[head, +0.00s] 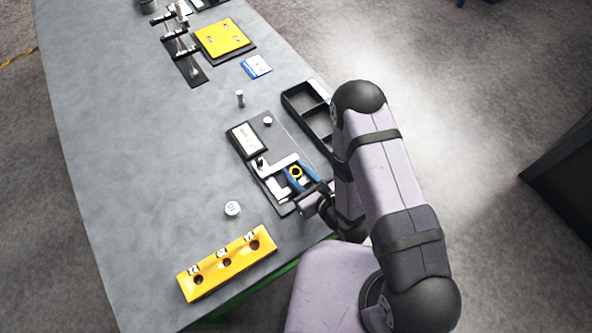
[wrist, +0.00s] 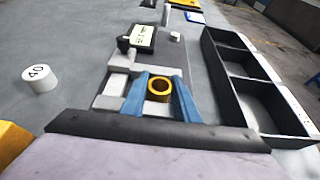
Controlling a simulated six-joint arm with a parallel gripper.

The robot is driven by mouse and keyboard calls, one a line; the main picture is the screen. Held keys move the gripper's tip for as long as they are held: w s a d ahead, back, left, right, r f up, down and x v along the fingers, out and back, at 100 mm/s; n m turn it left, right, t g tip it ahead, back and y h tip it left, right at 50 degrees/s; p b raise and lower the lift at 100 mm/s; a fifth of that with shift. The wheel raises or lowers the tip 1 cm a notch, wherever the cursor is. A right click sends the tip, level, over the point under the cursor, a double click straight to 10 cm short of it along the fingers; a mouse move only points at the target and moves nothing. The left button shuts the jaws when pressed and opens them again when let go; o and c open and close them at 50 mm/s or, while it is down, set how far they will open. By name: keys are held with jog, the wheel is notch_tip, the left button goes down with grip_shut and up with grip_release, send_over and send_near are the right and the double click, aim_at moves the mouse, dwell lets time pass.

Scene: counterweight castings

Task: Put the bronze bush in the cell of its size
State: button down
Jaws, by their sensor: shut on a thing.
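The bronze bush (head: 296,171) is a small yellow ring with a dark bore, seen from above in the wrist view (wrist: 152,95). My gripper (head: 301,176) has blue fingers, which also show in the wrist view (wrist: 166,97), and is shut on the bush, one finger on each side. The bush is upright at the pale jaws of a measuring gauge (head: 283,164); I cannot tell whether it touches them or the plate. The gauge display (head: 244,140) is lit, its digits too small to read. The black tray of cells (wrist: 244,84) is right of the gauge, partly hidden by my arm in the head view.
A yellow block (head: 228,262) with three labelled holes lies at the near edge. A white cylinder (head: 232,209) marked 40 stands left of the gauge. A small metal post (head: 240,98), a blue-and-white card (head: 256,66) and a yellow plate (head: 222,38) are farther back. The left tabletop is clear.

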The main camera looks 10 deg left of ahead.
aim_at(298, 175)
jog(key=shift+f, duration=0.2)
jog(key=c, duration=1.4)
grip_release()
jog(key=shift+p+v, duration=0.5)
jog(key=shift+v, duration=1.85)
jog(key=shift+o, duration=0.6)
jog(key=shift+s+d+r, duration=0.1)
